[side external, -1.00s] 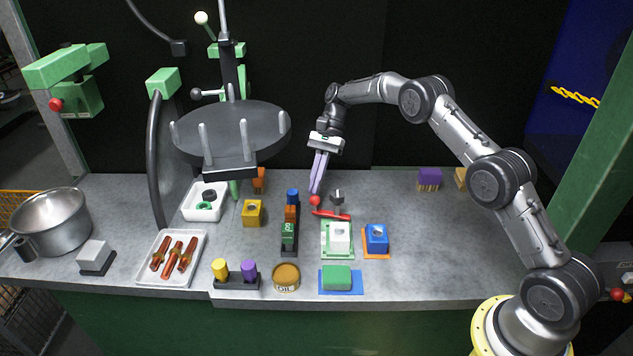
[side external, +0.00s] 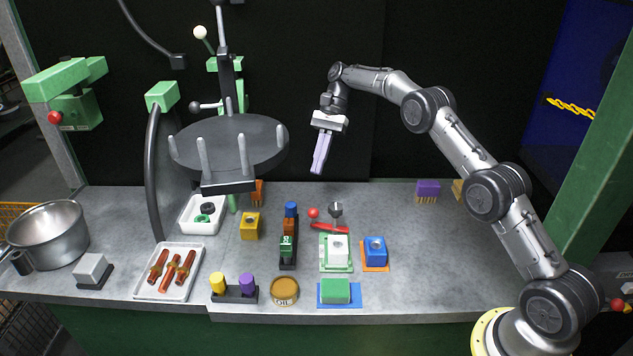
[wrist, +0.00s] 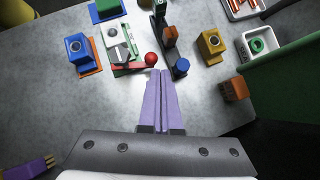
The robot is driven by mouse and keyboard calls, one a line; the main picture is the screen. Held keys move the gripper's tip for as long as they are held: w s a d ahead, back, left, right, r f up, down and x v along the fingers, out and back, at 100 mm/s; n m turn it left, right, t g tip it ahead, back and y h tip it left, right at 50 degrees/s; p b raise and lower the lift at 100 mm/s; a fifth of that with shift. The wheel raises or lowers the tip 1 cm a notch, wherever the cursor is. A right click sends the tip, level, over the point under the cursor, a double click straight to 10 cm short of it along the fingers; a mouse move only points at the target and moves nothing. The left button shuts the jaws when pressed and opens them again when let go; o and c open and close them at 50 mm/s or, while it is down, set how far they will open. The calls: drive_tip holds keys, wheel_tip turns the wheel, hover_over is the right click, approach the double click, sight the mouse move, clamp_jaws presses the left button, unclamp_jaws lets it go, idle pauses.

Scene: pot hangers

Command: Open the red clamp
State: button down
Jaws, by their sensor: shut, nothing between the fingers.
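The red clamp has a red bar (side external: 329,228) and a red ball (side external: 313,213), with a grey metal part (side external: 335,209) beside them. It sits at the back of a white block (side external: 337,249) on a green-edged base. In the wrist view the red ball (wrist: 151,58) is just beyond my fingertips, and the red bar (wrist: 130,67) lies to its left. Whether the clamp is open or shut is unclear. My gripper (side external: 318,172) has long lilac fingers, shut and empty, above and behind the clamp. The fingers (wrist: 158,72) lie together in the wrist view.
A dark rack with coloured blocks (side external: 289,240) stands left of the clamp, a blue block (side external: 375,250) to its right and a green sponge-like block (side external: 336,291) in front. A round dark platform (side external: 230,140) with pegs hangs at left.

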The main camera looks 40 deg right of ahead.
drive_tip(key=shift+r, duration=1.6)
